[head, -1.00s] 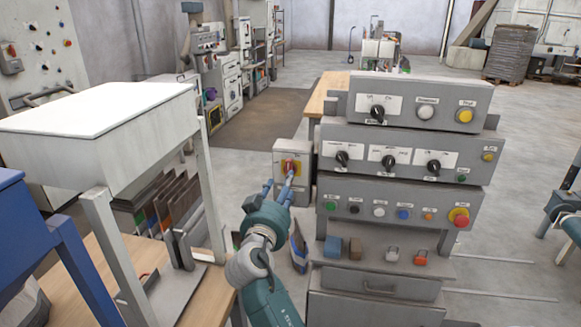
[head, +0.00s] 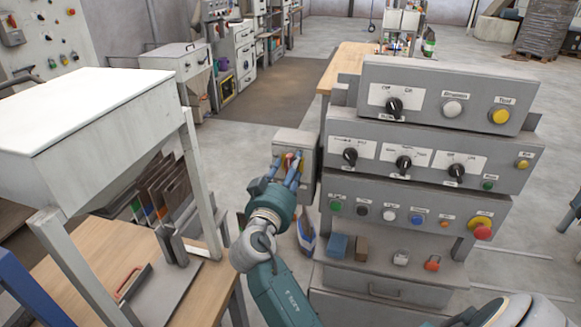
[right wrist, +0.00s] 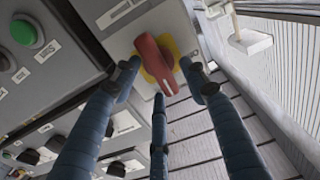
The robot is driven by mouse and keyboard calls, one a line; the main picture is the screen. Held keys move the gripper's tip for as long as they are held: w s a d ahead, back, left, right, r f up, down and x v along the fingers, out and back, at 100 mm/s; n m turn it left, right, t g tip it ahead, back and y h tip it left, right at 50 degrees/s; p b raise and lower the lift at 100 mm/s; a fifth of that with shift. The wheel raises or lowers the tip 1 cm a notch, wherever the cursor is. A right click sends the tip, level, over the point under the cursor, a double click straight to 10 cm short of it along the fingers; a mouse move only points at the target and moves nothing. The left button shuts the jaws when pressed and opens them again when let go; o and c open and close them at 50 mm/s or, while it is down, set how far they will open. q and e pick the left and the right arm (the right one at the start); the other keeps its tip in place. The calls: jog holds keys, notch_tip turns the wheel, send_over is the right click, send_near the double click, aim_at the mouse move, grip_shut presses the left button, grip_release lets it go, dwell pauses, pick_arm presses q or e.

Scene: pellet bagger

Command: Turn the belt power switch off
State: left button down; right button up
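The switch, a red rotary knob on a yellow plate (right wrist: 153,60), sits on a small grey box (head: 308,148) beside the large control panel. In the head view the knob (head: 288,160) is mostly hidden by my fingers. In the right wrist view its handle slants from upper left to lower right. My right gripper (right wrist: 160,82) is open at the knob, one finger on each side and a third below its lower end. Gaps show beside the knob; contact with the third finger cannot be told. My left gripper is not in view.
The stepped grey control panel (head: 420,160) with dials and coloured buttons stands close to the right. A white-topped hopper (head: 85,105) on legs and a wooden table (head: 195,290) stand left. Several dark plates (head: 165,195) stand upright there. Open floor lies behind.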

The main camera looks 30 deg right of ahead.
grip_shut()
